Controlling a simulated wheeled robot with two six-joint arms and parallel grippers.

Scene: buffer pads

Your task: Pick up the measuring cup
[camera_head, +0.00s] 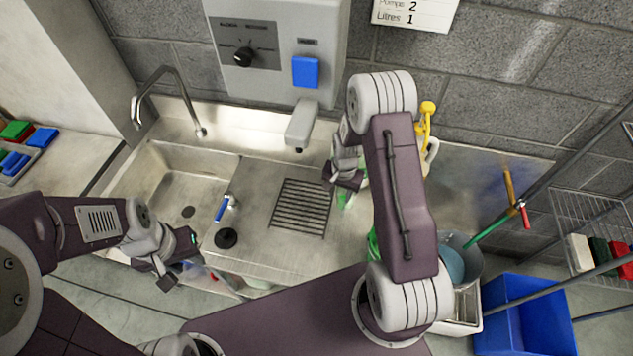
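I cannot clearly make out the measuring cup. A pale, handled vessel (431,152) shows partly behind my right arm, by the wall, and may be it. My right gripper (343,183) is over the counter at the right end of the drain grate. My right arm hides part of it, so its opening and any hold are unclear. Something green (343,200) shows just below it. My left gripper (155,276) is in front of the sink's front edge, well away from the pale vessel. Its fingers look apart with nothing between them.
A sink with a tap (200,131) is at left. A drain grate (302,207), blue-handled tool (222,208) and black plug (226,238) are on the counter. A yellow-topped item (427,108) stands by the wall. A bucket (470,270) and blue crate (525,315) are at right.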

